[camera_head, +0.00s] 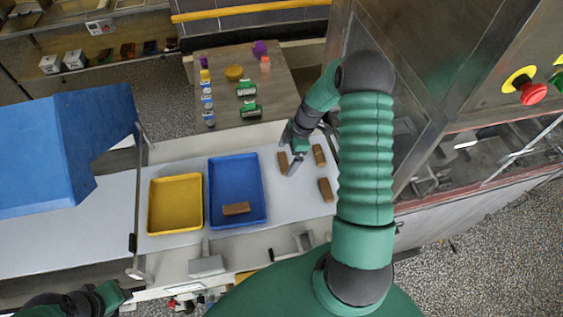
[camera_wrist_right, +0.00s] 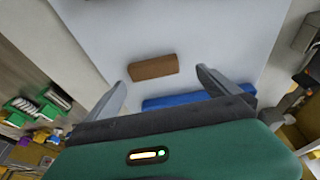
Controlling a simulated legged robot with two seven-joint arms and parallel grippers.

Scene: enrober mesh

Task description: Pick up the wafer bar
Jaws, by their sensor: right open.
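Several brown wafer bars lie on the white table in the head view. One wafer bar (camera_head: 283,162) is just left of my right gripper (camera_head: 293,165). Another bar (camera_head: 319,155) is to its right, and a third (camera_head: 326,190) lies nearer me. One more bar (camera_head: 236,209) lies inside the blue tray (camera_head: 236,165). In the right wrist view, a wafer bar (camera_wrist_right: 153,67) shows between the spread fingers of the right gripper (camera_wrist_right: 162,79), just past their tips and untouched. The right gripper is open and empty. Part of my left arm shows at bottom left, without its fingers.
A yellow tray (camera_head: 175,204) stands left of the blue tray. A blue machine hood (camera_head: 65,150) is at the left and a steel cabinet with a red button (camera_head: 533,93) at the right. Behind is a side table (camera_head: 215,62) with small containers. The white surface around the bars is clear.

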